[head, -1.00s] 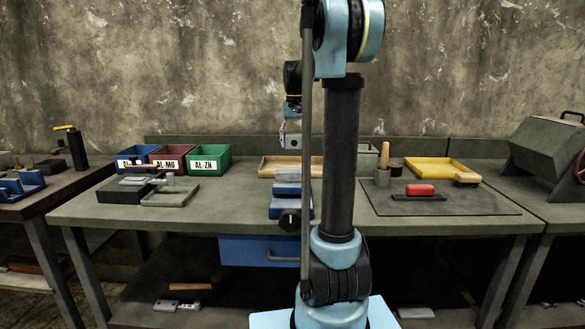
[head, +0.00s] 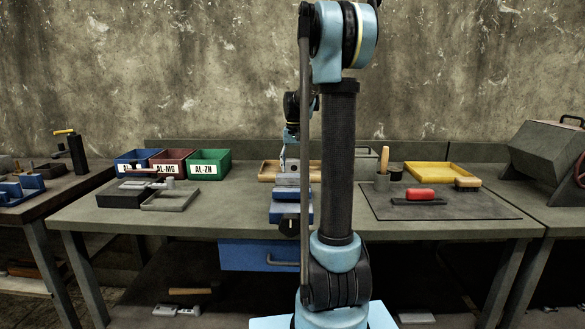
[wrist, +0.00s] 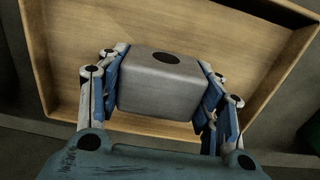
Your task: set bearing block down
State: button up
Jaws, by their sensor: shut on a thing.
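The bearing block (wrist: 160,84) is a grey metal block with a dark round hole in its upper face. In the wrist view it sits between the two blue-padded fingers of my gripper (wrist: 160,92), which is shut on it. Behind it in that view is the bottom of a wooden tray (wrist: 50,62). I cannot tell whether the block touches the tray. In the head view the block (head: 288,178) shows small below my wrist, in front of the tray (head: 268,170); my arm hides part of the tray.
A blue vise (head: 290,212) stands at the bench's front edge, below the block in the picture. Red, blue and green bins (head: 210,163) stand to the left. A dark mat (head: 450,207) with a red-topped tool and a yellow tray (head: 440,169) are to the right.

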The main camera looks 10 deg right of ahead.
aim_at(294, 159)
jog(key=o, duration=1.4)
jog(key=shift+f, duration=0.1)
notch_tip(294, 159, up, 12)
jog(key=shift+r, duration=0.15)
